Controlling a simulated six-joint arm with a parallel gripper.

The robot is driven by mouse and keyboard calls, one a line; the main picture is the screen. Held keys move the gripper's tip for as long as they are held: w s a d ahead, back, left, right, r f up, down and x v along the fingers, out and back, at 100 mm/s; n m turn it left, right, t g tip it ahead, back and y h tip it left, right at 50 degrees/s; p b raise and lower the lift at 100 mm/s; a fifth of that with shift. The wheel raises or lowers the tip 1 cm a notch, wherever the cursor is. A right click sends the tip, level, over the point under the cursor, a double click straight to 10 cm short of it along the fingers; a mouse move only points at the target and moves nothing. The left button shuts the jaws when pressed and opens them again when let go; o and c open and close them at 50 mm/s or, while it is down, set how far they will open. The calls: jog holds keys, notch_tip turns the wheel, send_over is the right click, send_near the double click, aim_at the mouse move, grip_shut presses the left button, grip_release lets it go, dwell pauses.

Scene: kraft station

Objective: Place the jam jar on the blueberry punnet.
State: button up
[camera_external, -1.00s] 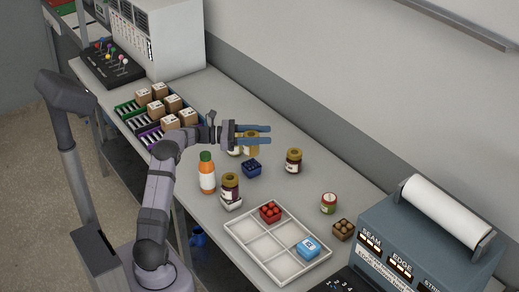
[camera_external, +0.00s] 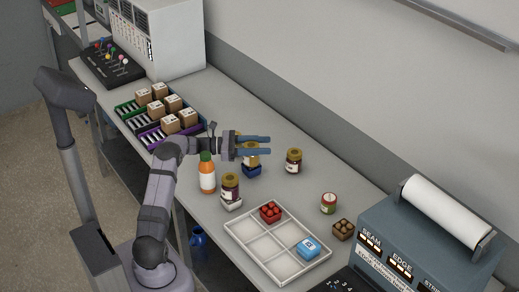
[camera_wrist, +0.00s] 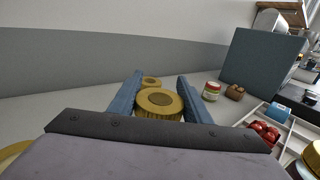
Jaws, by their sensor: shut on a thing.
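The jam jar (camera_external: 251,160), dark with a gold lid, is between the blue fingers of my gripper (camera_external: 254,145). My gripper is shut on it; its gold lid (camera_wrist: 158,102) shows between the fingertips (camera_wrist: 160,98) in the wrist view. The blueberry punnet (camera_external: 252,171), a small dark blue box, is directly under the jar in the external view. The jar looks upright and its bottom meets the punnet's top in the picture; I cannot tell whether they touch. The punnet is hidden in the wrist view.
Another gold-lidded jar (camera_external: 293,161) stands to the right. One more (camera_external: 230,187) stands in front on a white base, beside an orange bottle (camera_external: 207,173). A white divided tray (camera_external: 245,238) holds a red punnet (camera_external: 270,212) and a blue box (camera_external: 308,248).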

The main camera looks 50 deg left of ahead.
jog(key=shift+f, duration=0.1)
jog(key=o, duration=1.4)
jog(key=shift+c, duration=0.2)
jog(key=shift+s+a, duration=0.2)
jog(key=shift+s, duration=0.05)
jog(key=shift+b+v, duration=0.8)
jog(key=shift+v, duration=0.35)
notch_tip(320, 180, up, 7)
jog(key=shift+r+b, duration=0.15)
jog(key=shift+b, duration=0.25)
